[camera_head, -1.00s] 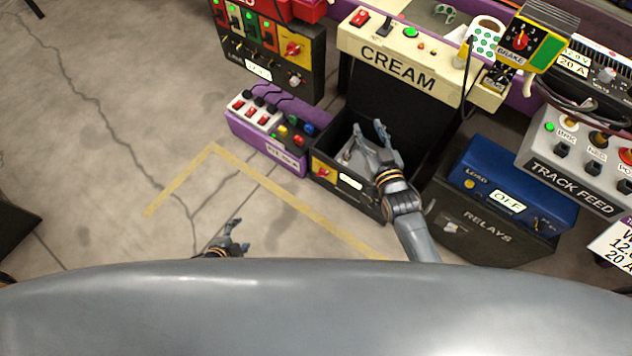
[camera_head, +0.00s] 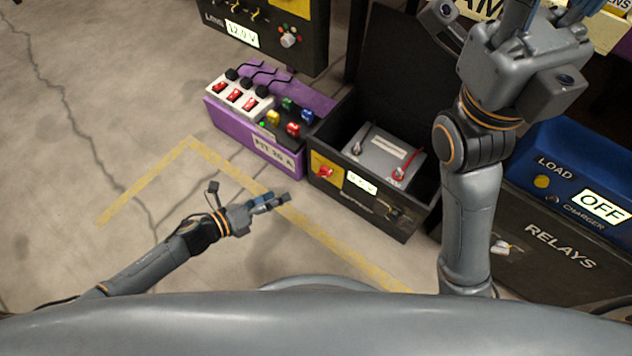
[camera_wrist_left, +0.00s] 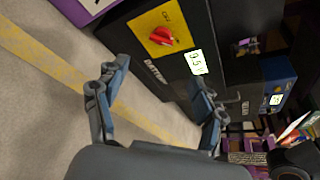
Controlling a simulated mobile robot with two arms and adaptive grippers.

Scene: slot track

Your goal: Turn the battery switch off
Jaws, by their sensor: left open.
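The battery switch is a red rotary knob (camera_head: 325,172) on a yellow plate at the front left of a black battery box (camera_head: 375,217). In the left wrist view the knob (camera_wrist_left: 163,36) lies crosswise on its plate; small lettering above it is hard to read. My left gripper (camera_head: 284,200) is open and empty, low in front of the box and apart from it. In the left wrist view its fingers (camera_wrist_left: 160,78) are spread, with the knob beyond them. My right gripper (camera_head: 548,12) is raised to the right of the box, its fingertips cut off by the top edge.
A grey battery (camera_head: 383,155) sits inside the open box. A purple switch unit (camera_head: 235,125) stands left of it. A black relay box (camera_head: 520,235) and a blue charger (camera_head: 555,165) stand to the right. The floor (camera_head: 100,110) at left is clear.

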